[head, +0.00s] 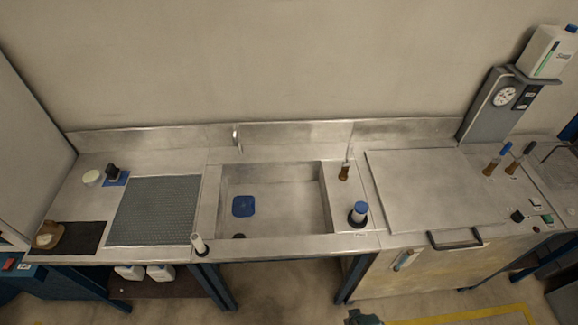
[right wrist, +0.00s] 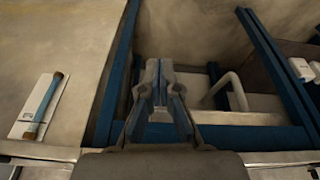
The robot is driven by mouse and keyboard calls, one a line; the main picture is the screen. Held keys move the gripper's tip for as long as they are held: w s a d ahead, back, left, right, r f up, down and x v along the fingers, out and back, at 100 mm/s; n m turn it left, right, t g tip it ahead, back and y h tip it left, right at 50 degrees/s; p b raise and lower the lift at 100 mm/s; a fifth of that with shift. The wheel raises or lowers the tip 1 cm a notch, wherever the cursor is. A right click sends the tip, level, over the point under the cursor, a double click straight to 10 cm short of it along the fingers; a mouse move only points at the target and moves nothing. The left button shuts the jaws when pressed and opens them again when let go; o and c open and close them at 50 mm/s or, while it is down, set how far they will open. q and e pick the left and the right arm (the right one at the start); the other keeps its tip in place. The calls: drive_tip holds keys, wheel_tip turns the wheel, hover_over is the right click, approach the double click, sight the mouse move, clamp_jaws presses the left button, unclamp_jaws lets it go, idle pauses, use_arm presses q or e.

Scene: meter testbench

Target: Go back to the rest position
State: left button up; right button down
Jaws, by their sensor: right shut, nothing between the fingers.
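My right gripper (right wrist: 159,75) shows in the right wrist view with its fingers together and nothing between them. It points at the blue frame and the open space under the bench, clear of any object. In the head view a small dark and teal part at the bottom edge may be the tip of my right arm; it is mostly cut off. My left gripper is in neither view.
The steel bench holds a sink (head: 273,230), a mesh mat (head: 153,211) and a closed lid with a handle (head: 455,240). A blue-capped container (head: 358,213) stands by the sink. A brush-like tool (right wrist: 44,106) lies against the cabinet front. Floor is free before the bench.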

drive_tip(key=s+d+f+g+b, duration=0.1)
drive_tip(key=s+f+b, duration=0.15)
drive_tip(key=f, duration=0.85)
drive_tip(key=s+d+f+b, duration=0.1)
drive_tip(key=s+f, duration=0.2)
drive_tip(key=f, duration=0.7)
use_arm(q)
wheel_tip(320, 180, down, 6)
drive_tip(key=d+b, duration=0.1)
drive_tip(key=b, duration=0.1)
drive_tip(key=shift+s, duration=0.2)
use_arm(e)
drive_tip(key=s+d+f+g, duration=0.1)
drive_tip(key=s+d+f, duration=0.1)
drive_tip(key=s+f, duration=1.3)
drive_tip(key=shift+s+f, duration=0.25)
drive_tip(key=shift+f, duration=0.3)
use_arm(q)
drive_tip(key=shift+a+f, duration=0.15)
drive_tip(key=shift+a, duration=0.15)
use_arm(e)
drive_tip(key=shift+a+r, duration=0.1)
drive_tip(key=shift+a, duration=0.15)
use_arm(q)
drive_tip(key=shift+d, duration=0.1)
use_arm(e)
drive_tip(key=shift+d, duration=0.1)
